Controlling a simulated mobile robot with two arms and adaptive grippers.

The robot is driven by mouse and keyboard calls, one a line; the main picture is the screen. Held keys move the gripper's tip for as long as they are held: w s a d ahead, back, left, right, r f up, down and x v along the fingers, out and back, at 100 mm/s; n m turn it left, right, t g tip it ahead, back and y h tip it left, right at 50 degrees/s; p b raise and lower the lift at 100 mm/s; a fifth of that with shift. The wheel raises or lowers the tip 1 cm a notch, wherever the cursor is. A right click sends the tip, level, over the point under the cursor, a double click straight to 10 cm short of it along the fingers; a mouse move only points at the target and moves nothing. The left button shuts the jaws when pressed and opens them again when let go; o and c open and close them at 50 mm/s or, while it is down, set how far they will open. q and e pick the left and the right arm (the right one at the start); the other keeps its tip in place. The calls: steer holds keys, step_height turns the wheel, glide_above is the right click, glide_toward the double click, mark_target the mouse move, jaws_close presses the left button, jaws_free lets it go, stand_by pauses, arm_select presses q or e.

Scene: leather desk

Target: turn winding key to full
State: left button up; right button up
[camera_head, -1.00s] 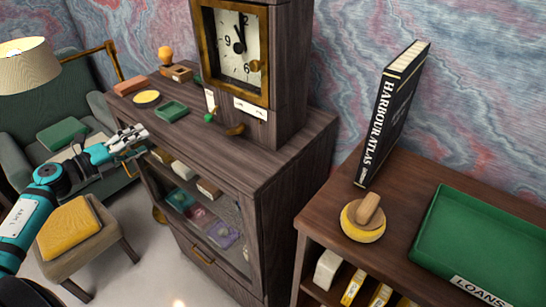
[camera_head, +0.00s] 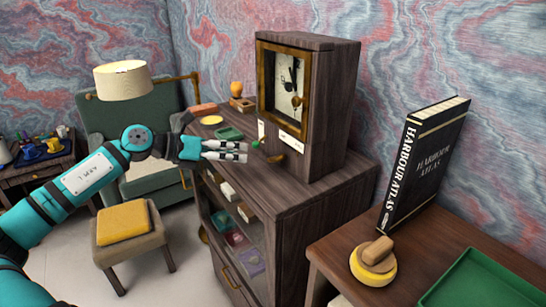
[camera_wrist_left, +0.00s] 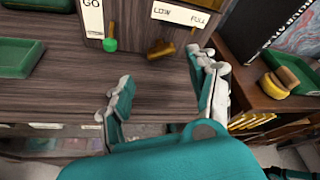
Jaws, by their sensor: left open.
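The wooden clock (camera_head: 330,115) stands on the dark cabinet, its dial facing left in the head view. The brass-coloured winding key (camera_head: 276,158) sticks out low on its front. In the left wrist view the key (camera_wrist_left: 160,49) is below a white label (camera_wrist_left: 180,13) reading LOW and FULL. A green-tipped lever (camera_wrist_left: 109,44) is left of it, below a GO label. My left gripper (camera_head: 246,151) is open and empty, its fingers pointing at the clock's lower front. In the left wrist view the key lies ahead of the gap between the fingers (camera_wrist_left: 164,78), apart from them. My right gripper is not in view.
A green tray (camera_head: 229,133), a yellow disc (camera_head: 211,120) and a stamp (camera_head: 237,92) sit on the cabinet top left of the clock. A shelf at right holds a tall atlas (camera_head: 424,165), a yellow-based wooden-handled object (camera_head: 374,264) and a green tray (camera_head: 480,285).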

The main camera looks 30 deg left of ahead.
mark_target(273, 157)
arm_select(q)
steer(key=shift+x, duration=0.9)
steer(key=shift+p+x, duration=0.6)
steer(key=shift+x, duration=0.45)
steer(key=p+x, duration=0.2)
steer(key=x, duration=0.4)
steer(key=shift+w+p, duration=0.1)
steer(key=shift+p, duration=0.2)
steer(key=shift+w+d+f, duration=0.3)
steer(key=shift+w+d, duration=0.1)
steer(key=shift+w, duration=0.05)
steer(key=c, duration=0.9)
steer(key=shift+m+y, duration=0.7)
steer(key=shift+m, duration=0.2)
